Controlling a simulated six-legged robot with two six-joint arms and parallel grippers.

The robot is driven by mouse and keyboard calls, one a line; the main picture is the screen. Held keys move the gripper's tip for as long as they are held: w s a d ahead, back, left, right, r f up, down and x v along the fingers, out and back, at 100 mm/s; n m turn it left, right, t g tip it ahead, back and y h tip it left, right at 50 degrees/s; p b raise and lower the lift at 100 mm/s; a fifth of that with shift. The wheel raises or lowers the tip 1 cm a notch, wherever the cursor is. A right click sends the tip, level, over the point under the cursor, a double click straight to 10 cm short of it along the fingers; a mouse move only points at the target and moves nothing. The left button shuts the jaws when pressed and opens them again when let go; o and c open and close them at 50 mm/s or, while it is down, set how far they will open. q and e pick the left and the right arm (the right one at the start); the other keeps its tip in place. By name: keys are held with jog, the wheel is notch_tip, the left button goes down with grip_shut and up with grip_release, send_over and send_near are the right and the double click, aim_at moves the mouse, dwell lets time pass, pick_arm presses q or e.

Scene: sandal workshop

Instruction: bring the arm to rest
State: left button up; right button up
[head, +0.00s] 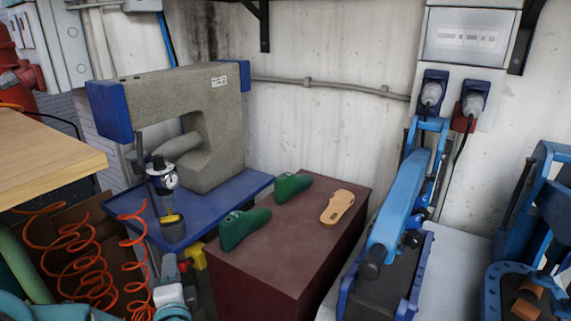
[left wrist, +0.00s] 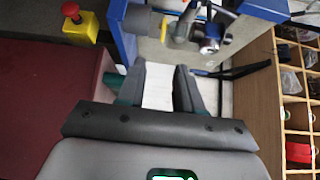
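My left gripper (head: 178,267) is low in the head view, in front of the blue-topped machine stand and left of the dark red cabinet. It also shows in the left wrist view (left wrist: 160,80), where its two grey fingers stand apart with only a pale surface seen between them. It is open and looks empty. Part of my left arm shows at the bottom left of the head view. My right gripper is in neither view.
The dark red cabinet (head: 290,246) bears two green shoe lasts (head: 245,226) and a tan sole (head: 337,207). A grey press (head: 190,110) stands on a blue table (head: 250,183). Orange coiled hoses (head: 75,245) and a wooden top (head: 40,155) are at left.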

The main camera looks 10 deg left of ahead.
pick_arm(q)
jog(key=s+d+f+g+h+p, duration=0.1)
jog(key=s+d+f+g+h, duration=0.15)
jog(key=f, duration=0.45)
jog(key=s+d+f+g+h+p, duration=0.15)
jog(key=d+f, duration=0.25)
jog(key=f, duration=0.4)
jog(key=s+d+f+g+h, duration=0.1)
jog(key=d+f+g+h, duration=0.15)
jog(key=f, duration=0.45)
jog(key=s+d+f+n+g+h, duration=0.3)
jog(key=s+d+f+n+g, duration=0.1)
jog(key=s+n, duration=0.3)
jog(key=s+d+f+n+g+h, duration=0.3)
jog(key=s+d+n, duration=0.4)
jog(key=s, duration=0.3)
notch_tip(320, 180, down, 2)
jog(key=shift+s+f+g+p, duration=0.15)
jog(key=shift+f+g+p, duration=0.15)
jog(key=shift+g, duration=0.55)
